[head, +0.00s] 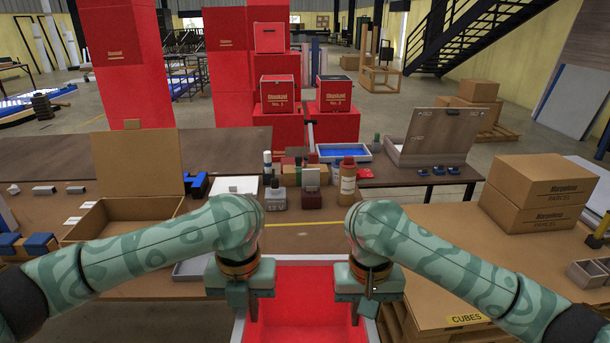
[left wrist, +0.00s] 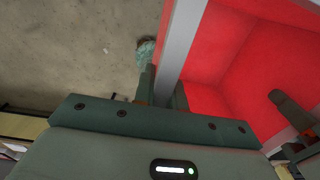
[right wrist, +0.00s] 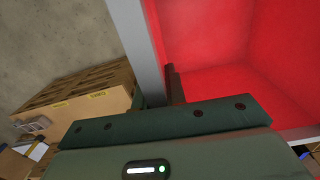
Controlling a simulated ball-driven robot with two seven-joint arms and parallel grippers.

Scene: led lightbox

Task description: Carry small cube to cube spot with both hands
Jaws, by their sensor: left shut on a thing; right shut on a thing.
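The small cube appears as an open-topped box with a red inside (head: 305,300) and a pale grey rim, low in the middle of the head view. My left gripper (head: 249,303) is shut on its left wall. My right gripper (head: 357,305) is shut on its right wall. In the left wrist view the grey rim (left wrist: 182,40) runs between the fingers, and in the right wrist view the rim (right wrist: 138,40) does too. The box's underside is hidden. A yellow "CUBES" label (head: 464,319) marks a brown cardboard-topped pallet (head: 437,300) at the lower right, probably the cube spot.
A brown table (head: 315,238) lies ahead with bottles (head: 347,180), an open cardboard box (head: 125,214) and an open case (head: 432,137). Parcel boxes (head: 535,193) stand on the right. Bare concrete floor (left wrist: 70,45) shows beside the box in the left wrist view.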

